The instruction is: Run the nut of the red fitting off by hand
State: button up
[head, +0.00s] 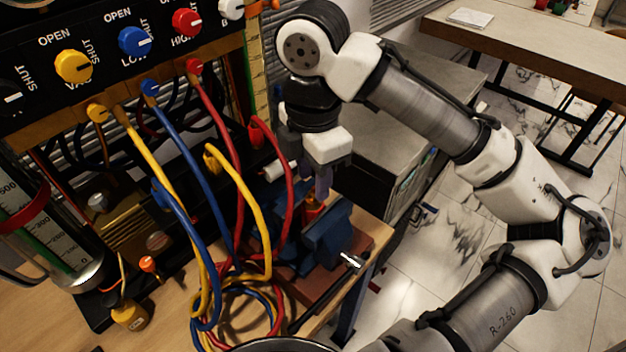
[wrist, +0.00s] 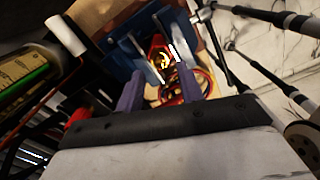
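The red fitting (head: 313,208) stands between the jaws of a blue vise (head: 328,236) at the bench's right end, partly hidden by the vise and my fingers. In the wrist view the fitting (wrist: 160,57) shows red with a bright yellow ring, beyond and between my fingertips. The blue vise jaws (wrist: 125,55) flank it there. I cannot make out the nut separately. My gripper (head: 318,188) points down just above the fitting. In the wrist view my gripper (wrist: 158,82) has its two purple-grey fingers well apart, with nothing held between them.
Red, yellow and blue hoses (head: 240,240) hang and coil left of the vise. A valve panel (head: 110,55) with coloured knobs stands behind them. A glass cylinder (head: 50,230) is at far left. A grey cabinet (head: 385,140) is right of the vise, with open floor beyond.

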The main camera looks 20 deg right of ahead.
aim_at(313, 195)
jog(key=shift+f, duration=1.1)
grip_shut()
jog(key=shift+r+n+p, duration=0.15)
jog(key=shift+n+p, duration=0.5)
jog(key=shift+n, duration=0.95)
grip_release()
